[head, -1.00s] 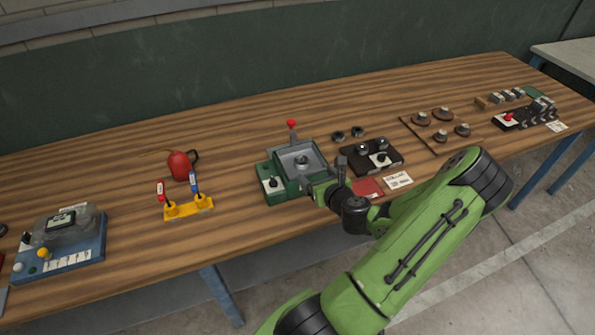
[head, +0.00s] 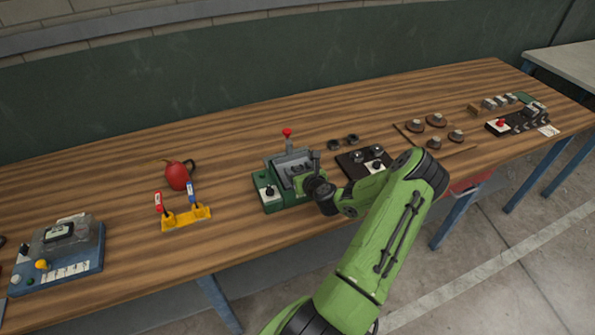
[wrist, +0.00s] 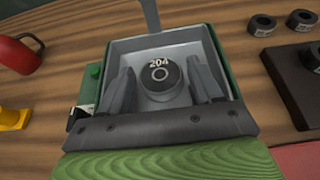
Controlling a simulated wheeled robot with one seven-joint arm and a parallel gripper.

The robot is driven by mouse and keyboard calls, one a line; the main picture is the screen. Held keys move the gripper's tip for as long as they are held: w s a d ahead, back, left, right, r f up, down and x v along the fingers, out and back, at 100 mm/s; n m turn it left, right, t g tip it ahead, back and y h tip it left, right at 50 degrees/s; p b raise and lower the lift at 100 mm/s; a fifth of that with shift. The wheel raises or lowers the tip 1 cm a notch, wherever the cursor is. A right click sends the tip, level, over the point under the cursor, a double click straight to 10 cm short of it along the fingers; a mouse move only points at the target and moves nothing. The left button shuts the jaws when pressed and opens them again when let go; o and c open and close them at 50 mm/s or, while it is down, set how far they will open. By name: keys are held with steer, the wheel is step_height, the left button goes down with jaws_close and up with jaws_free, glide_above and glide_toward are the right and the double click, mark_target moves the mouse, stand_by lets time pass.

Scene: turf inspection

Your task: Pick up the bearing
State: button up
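A dark round bearing (wrist: 160,75) marked "204" sits in the grey square tray (wrist: 120,48) of a green machine, seen in the wrist view. My gripper (wrist: 160,67) is open, with one finger on each side of the bearing and its tips pointing toward the tray's back wall. I cannot tell whether either finger touches the bearing. In the head view the green machine (head: 268,203) stands on the wooden bench, and my gripper (head: 300,181) is at its tray. The arm hides the bearing there.
A red-tipped lever (head: 287,133) rises behind the tray. Two loose dark rings (head: 343,142) and a black block (head: 350,168) with round parts lie to the right.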

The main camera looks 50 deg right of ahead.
steer(key=c, duration=1)
steer(key=shift+o, duration=0.2)
step_height(320, 180, up, 10)
steer(key=p, duration=0.3)
